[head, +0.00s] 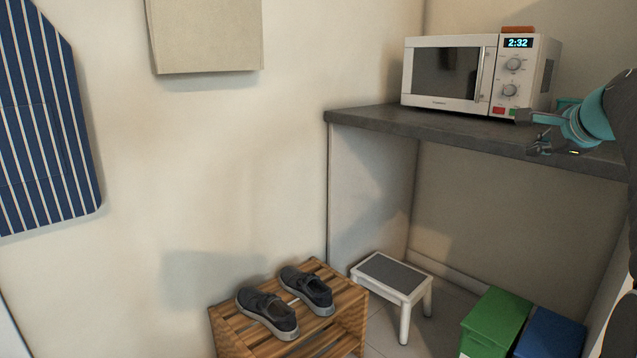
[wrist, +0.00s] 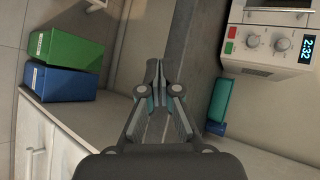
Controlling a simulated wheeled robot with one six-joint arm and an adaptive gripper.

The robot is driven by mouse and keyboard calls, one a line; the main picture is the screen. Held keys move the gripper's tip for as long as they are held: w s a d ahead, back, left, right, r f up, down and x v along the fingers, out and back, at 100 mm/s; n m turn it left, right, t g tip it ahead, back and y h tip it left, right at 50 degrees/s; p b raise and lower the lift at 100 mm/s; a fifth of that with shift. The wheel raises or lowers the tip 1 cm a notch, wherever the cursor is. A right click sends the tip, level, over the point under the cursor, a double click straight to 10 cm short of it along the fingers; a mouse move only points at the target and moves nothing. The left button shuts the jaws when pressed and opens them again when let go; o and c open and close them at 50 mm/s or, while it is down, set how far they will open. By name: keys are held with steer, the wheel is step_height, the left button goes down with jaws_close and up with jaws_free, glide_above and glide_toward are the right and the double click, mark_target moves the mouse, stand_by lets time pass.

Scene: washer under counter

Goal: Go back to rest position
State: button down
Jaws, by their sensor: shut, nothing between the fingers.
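My gripper (wrist: 154,72) shows in the wrist view with its two fingers together and nothing between them. In the head view my gripper (head: 528,132) is at the right, in front of the counter edge and below the microwave's right end. My teal and dark arm comes in from the right edge there. The fingertips are small and partly dark in the head view.
A white microwave (head: 450,72) reading 2:32 stands on the dark counter (head: 380,118). Below are a step stool (head: 392,275), a green box (head: 495,322) and a blue box (head: 550,335). Dark shoes (head: 268,312) sit on a wooden rack (head: 345,310).

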steer(key=s+a+f+n+g+y+p, duration=0.1)
steer(key=s+a+f+n, duration=0.15)
steer(key=a, duration=0.35)
steer(key=s+a+f+n+g, duration=0.1)
steer(key=s+a+f+n, duration=0.15)
steer(key=a, duration=0.35)
steer(key=s+a+f+n+g+p, duration=0.1)
steer(key=s+a+f+n+g, duration=0.1)
steer(key=s+a+f+n, duration=0.5)
steer(key=s+a+f+n+g+p, duration=0.1)
steer(key=s+a+f+n+g, duration=0.1)
steer(key=s+a+f+n, duration=0.6)
steer(key=s+a+f, duration=0.1)
steer(key=s+f, duration=0.3)
steer(key=s, duration=0.3)
steer(key=shift+s+f+n, duration=0.25)
steer(key=shift+f+n, duration=0.05)
steer(key=shift+f, duration=0.1)
